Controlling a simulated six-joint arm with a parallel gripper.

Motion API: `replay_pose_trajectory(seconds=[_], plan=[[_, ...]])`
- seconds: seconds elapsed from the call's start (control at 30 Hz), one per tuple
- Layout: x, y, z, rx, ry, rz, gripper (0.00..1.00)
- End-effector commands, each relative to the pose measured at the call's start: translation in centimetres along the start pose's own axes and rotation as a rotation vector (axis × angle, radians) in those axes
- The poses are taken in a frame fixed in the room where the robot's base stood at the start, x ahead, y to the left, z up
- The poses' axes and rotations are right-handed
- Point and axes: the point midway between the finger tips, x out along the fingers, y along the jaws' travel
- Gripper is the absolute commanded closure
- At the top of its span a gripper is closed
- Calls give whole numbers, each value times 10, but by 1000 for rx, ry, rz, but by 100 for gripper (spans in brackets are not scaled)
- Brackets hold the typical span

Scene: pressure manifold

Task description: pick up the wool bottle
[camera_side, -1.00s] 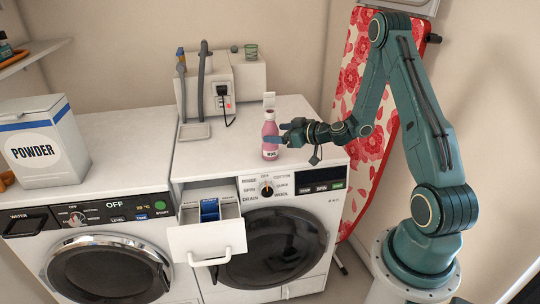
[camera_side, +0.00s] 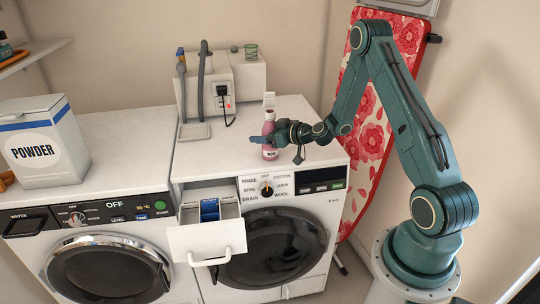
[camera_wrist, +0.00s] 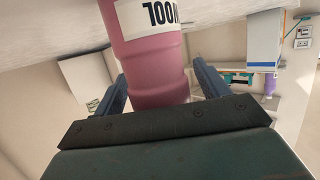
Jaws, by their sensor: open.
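The wool bottle (camera_side: 269,128) is pink with a white label and stands upright on top of the right-hand washing machine. In the wrist view the bottle (camera_wrist: 150,62) fills the middle, with part of its label lettering showing upside down. My gripper (camera_side: 262,141) is at the bottle from the right, and its fingers lie on either side of it. In the wrist view the gripper (camera_wrist: 155,85) is open, with the bottle between its two blue fingers. A gap shows beside the right finger; contact on the left is unclear.
The washer's detergent drawer (camera_side: 208,238) is pulled open below the top. A powder box (camera_side: 42,145) stands on the left machine. A white unit with hoses (camera_side: 220,85) stands behind the bottle. The top left of the bottle is clear.

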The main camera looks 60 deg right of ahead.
Motion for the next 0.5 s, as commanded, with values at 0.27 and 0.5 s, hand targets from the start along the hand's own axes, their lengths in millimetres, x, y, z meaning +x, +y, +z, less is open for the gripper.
replay_pose_trajectory(seconds=[0.27,0.5], plan=[[0,0,0,0,0,0,26],[0,0,0,0,0,0,45]])
